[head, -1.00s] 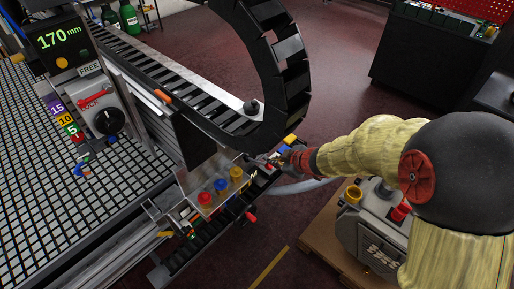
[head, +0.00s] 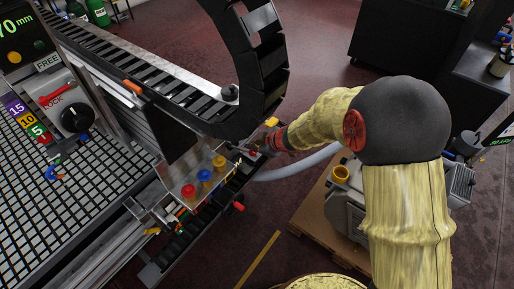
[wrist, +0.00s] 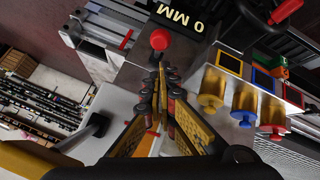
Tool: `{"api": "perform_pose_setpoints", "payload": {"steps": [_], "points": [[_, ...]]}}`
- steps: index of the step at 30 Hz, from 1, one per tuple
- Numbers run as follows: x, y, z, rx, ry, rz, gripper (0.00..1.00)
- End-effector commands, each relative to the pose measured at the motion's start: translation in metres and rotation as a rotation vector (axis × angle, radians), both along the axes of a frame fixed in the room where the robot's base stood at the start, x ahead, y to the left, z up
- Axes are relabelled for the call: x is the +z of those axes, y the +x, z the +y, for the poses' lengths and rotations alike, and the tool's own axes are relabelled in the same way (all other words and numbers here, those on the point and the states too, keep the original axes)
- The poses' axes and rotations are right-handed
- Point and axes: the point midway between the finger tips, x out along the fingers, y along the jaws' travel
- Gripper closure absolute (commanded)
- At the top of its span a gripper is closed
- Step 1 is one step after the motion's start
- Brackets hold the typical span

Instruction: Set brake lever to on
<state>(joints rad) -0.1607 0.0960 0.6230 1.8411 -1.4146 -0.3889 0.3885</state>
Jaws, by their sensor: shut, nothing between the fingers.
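My gripper (head: 247,149) is shut and empty, beside the right end of the table's front rail. In the wrist view its fingers (wrist: 161,78) meet, and a red ball knob (wrist: 160,39) shows just beyond the tips; I cannot tell whether they touch it. A red lever (head: 59,94) sits on the grey panel between the words FREE and LOCK, far left of my gripper in the head view. Another red knob (head: 238,206) sticks out at the table's front edge. No label in view says brake, so I cannot tell which is the brake lever.
Red, blue and yellow knobs (head: 204,175) stand on a metal bracket left of my gripper. A black cable chain (head: 262,55) curves up behind it. A grey pump (head: 347,205) on a pallet is below my arm. Open floor lies in front.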

Motion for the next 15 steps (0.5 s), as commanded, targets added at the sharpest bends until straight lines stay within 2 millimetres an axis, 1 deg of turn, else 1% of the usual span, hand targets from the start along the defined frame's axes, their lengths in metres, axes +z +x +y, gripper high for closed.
{"api": "perform_pose_setpoints", "payload": {"steps": [1,6,10,15], "points": [[-0.01,0.004,0.005,0.002,0.0,0.0,1.0],[-0.024,0.015,0.014,0.001,0.0,0.0,1.0],[-0.029,0.019,0.018,-0.001,0.0,-0.001,1.0],[-0.029,0.02,0.019,-0.001,0.0,-0.001,1.0]]}}
